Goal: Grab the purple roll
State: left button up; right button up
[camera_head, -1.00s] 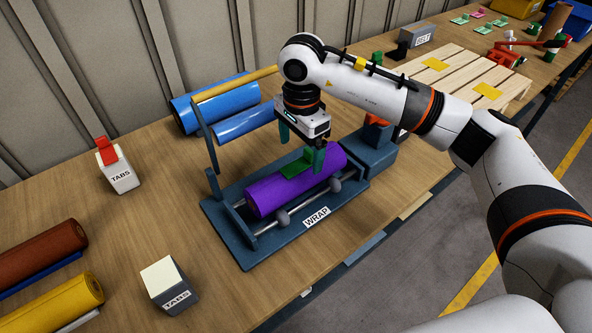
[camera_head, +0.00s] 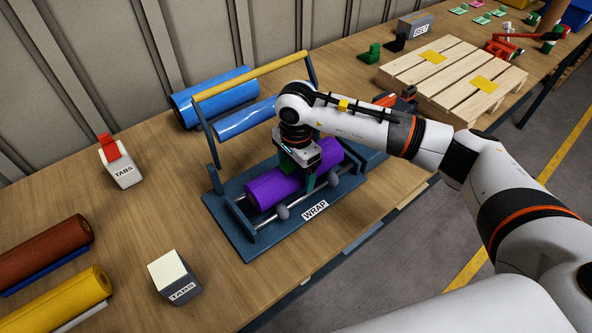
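The purple roll (camera_head: 274,187) lies on the blue WRAP stand (camera_head: 232,229) in the middle of the table. My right gripper (camera_head: 299,180) points down over the roll, its green fingers low around the roll's middle, one on the far side and one on the near side. The green piece on top of the roll (camera_head: 287,164) is mostly hidden under the gripper body. I cannot tell whether the fingers press on the roll. My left gripper is not in view.
A yellow bar (camera_head: 250,76) on blue arms rises behind the roll, in front of blue rolls (camera_head: 213,95). Two TABS boxes (camera_head: 121,164) (camera_head: 175,278) stand left, near brown (camera_head: 45,247) and yellow (camera_head: 63,298) rolls. A wooden pallet (camera_head: 455,78) lies right.

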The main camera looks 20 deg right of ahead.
jog(key=c, duration=1.5)
jog(key=shift+w+r, duration=0.1)
jog(key=shift+r, duration=0.05)
jog(key=shift+c, duration=0.5)
jog(key=shift+w+r, duration=0.1)
jog(key=shift+r, duration=0.45)
notch_tip(320, 180, up, 8)
jog(key=shift+f+b, duration=0.1)
jog(key=shift+b, duration=1.15)
jog(key=shift+r, duration=0.55)
